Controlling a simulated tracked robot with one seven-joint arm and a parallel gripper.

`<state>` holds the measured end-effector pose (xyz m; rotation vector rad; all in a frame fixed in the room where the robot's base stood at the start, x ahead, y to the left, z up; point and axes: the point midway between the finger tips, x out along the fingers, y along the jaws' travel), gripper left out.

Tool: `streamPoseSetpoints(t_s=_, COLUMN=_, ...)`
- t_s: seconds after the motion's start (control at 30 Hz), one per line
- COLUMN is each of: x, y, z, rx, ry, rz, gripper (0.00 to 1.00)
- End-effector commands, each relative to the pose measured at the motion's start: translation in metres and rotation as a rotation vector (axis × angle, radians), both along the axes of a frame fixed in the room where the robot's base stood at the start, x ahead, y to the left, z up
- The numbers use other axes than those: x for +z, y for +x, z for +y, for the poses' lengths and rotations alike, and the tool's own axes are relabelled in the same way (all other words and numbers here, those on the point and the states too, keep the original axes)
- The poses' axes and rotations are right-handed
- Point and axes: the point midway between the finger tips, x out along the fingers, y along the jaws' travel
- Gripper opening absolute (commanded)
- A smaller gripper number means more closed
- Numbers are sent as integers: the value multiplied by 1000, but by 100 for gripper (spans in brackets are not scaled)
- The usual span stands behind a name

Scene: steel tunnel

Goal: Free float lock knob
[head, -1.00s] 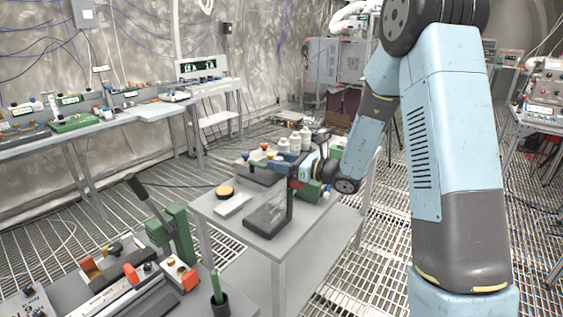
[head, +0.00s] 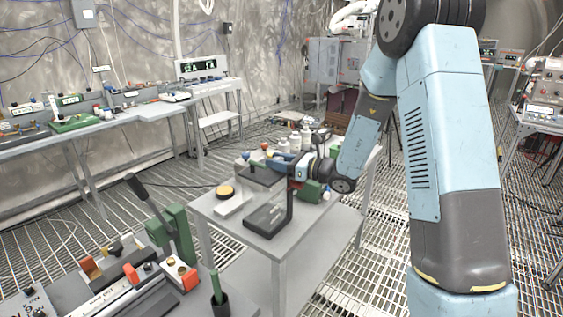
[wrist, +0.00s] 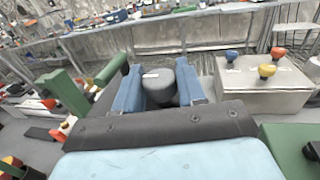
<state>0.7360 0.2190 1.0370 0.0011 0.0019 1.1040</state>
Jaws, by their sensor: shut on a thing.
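My gripper (wrist: 160,92) shows in the wrist view as two blue fingers, one on each side of a dark grey rounded knob (wrist: 159,88). It is shut on this knob, which has a small white label beside its top. In the head view my gripper (head: 293,168) is at the upper part of a dark C-shaped stand (head: 268,221) on the small grey table. The stand's flat top reaches left of the gripper. The knob itself cannot be made out in the head view, and its lower part is hidden by my wrist in the wrist view.
A grey box (wrist: 262,90) with yellow and red knobs stands right of the fingers. A green press (head: 181,235) with a dark lever is at the front left.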

Motion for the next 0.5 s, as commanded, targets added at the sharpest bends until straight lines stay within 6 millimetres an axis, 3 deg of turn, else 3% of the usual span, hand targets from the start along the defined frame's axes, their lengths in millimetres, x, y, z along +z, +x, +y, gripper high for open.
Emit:
streamPoseSetpoints(t_s=0.03, x=1, y=1, z=-12, rx=-2, ry=0, rz=-2, gripper=9)
streamPoseSetpoints(t_s=0.5, x=1, y=3, z=-4, rx=146, ry=1, rz=-4, gripper=9)
